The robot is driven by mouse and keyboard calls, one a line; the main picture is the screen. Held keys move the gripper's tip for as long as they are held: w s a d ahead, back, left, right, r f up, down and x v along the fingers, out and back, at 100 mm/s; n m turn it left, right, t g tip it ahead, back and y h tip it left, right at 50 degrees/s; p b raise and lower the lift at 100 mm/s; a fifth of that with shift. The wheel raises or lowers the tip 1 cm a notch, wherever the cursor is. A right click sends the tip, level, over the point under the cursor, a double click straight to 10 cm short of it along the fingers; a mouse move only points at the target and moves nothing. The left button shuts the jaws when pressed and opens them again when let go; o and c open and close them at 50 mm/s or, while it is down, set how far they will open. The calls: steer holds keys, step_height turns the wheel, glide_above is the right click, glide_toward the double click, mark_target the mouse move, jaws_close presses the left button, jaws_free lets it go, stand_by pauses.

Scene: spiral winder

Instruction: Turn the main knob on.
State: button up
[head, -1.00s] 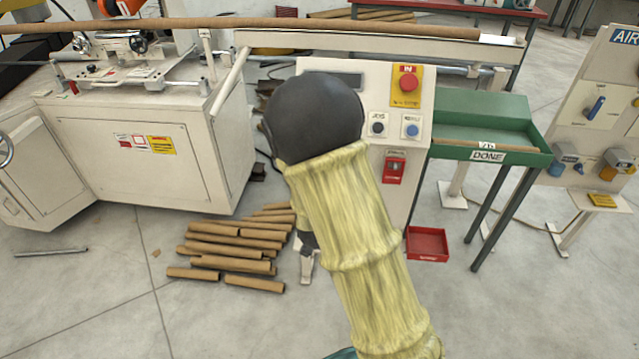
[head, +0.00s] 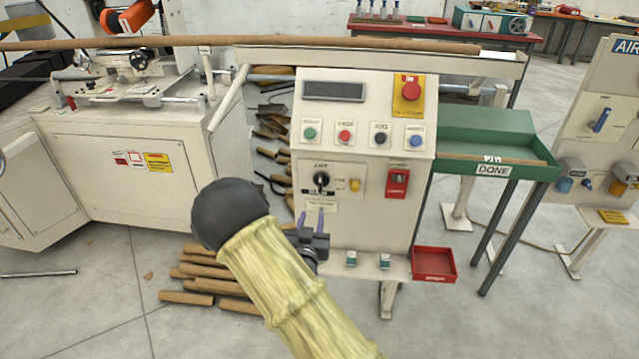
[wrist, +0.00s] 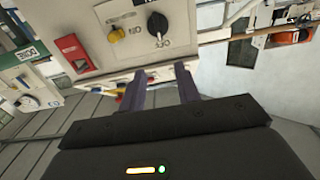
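The main knob (head: 321,180) is a black rotary knob on a white plate on the lower front of the white control panel (head: 340,230). In the wrist view the knob (wrist: 157,24) is near the top, with lettering beside it that I cannot read surely. My gripper (head: 312,220) is just below the knob in the head view, its two purple fingers pointing up. In the wrist view my gripper (wrist: 160,78) shows its fingers apart with nothing between them. The fingertips are short of the knob and look clear of it.
A yellow knob (head: 354,185) and a red switch box (head: 397,183) are right of the main knob. Coloured buttons and a red emergency button (head: 411,90) are above. A green tray (head: 490,145) stands at the right. Cardboard tubes (head: 205,280) lie on the floor.

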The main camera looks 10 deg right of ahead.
mark_target(320, 179)
steer(key=x, duration=1.6)
steer(key=shift+w+f, duration=0.1)
steer(key=shift+w, duration=0.15)
jaws_close()
